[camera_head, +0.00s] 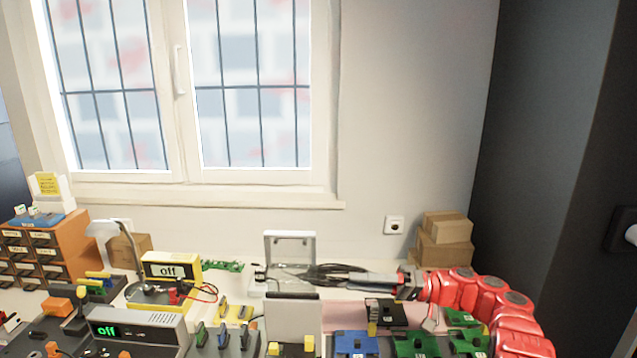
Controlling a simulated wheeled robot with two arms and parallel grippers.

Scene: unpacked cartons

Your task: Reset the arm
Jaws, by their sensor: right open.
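My right arm is red and comes in from the lower right, reaching left over the workbench. My right gripper (352,277) is at its end, above the bench, with its dark and grey fingers pointing left. It is open, and I see nothing held in it. Dark cable-like strands show beside the fingers, and I cannot tell whether they touch. My left gripper is not in view.
A yellow meter (172,268) reading "off" and a grey device (138,328) stand at left. A white open case (290,250) is behind the gripper. Green boards (417,345) lie below the arm. Cartons (446,228) are stacked at back right.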

